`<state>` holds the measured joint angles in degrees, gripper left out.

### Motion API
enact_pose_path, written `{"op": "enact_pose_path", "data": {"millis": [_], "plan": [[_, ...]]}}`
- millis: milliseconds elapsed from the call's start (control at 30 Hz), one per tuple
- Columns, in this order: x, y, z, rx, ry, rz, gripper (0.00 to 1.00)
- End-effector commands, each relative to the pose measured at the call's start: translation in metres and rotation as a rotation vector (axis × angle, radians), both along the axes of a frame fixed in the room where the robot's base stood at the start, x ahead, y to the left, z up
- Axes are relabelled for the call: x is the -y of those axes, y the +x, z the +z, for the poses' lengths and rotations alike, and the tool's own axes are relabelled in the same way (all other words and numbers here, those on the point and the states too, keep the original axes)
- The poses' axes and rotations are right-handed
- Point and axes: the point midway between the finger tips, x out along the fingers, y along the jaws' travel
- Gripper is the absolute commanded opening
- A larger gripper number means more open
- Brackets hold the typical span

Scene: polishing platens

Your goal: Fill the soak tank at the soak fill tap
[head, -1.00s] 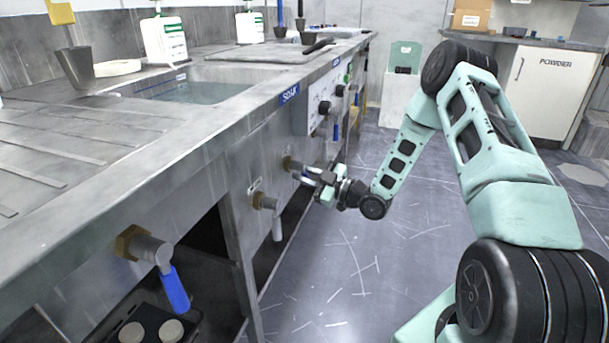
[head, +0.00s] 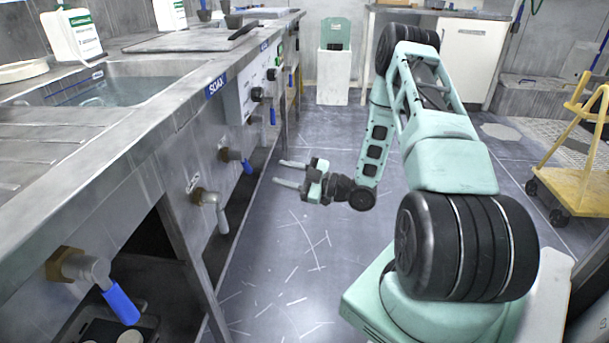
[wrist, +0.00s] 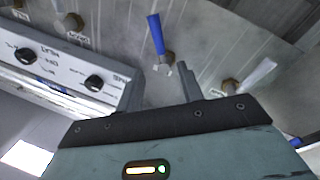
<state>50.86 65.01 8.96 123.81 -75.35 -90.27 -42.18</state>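The soak tank (head: 165,70) is a steel basin set in the bench, with bluish water visible in it. A blue SOAK label (head: 216,86) is on the bench edge beside it. Below the label, the soak fill tap (head: 236,156) has a brass base and a blue handle slanting down to the right. In the wrist view the blue-handled tap (wrist: 162,68) shows ahead, between the finger directions. My gripper (head: 287,173) is open and empty, to the right of the tap, with its fingers pointing at the bench and apart from the handle.
A pale-handled tap (head: 208,198) and a nearer blue-handled tap (head: 90,272) are on the same front. A control panel with knobs (head: 256,95) lies beyond. White bottles (head: 72,35) stand on the bench. The floor (head: 275,245) is clear; a yellow cart (head: 575,180) is at right.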

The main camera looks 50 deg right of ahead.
Motion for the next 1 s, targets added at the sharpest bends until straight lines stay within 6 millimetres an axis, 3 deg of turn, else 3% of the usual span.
{"op": "enact_pose_path", "data": {"millis": [100, 333, 1000], "plan": [[0.012, -0.021, -0.001, -0.001, 0.001, -0.003, 0.37], [0.024, -0.044, -0.005, 0.000, -0.001, -0.001, 0.37], [0.026, -0.047, -0.006, 0.001, -0.001, 0.001, 0.37]]}}
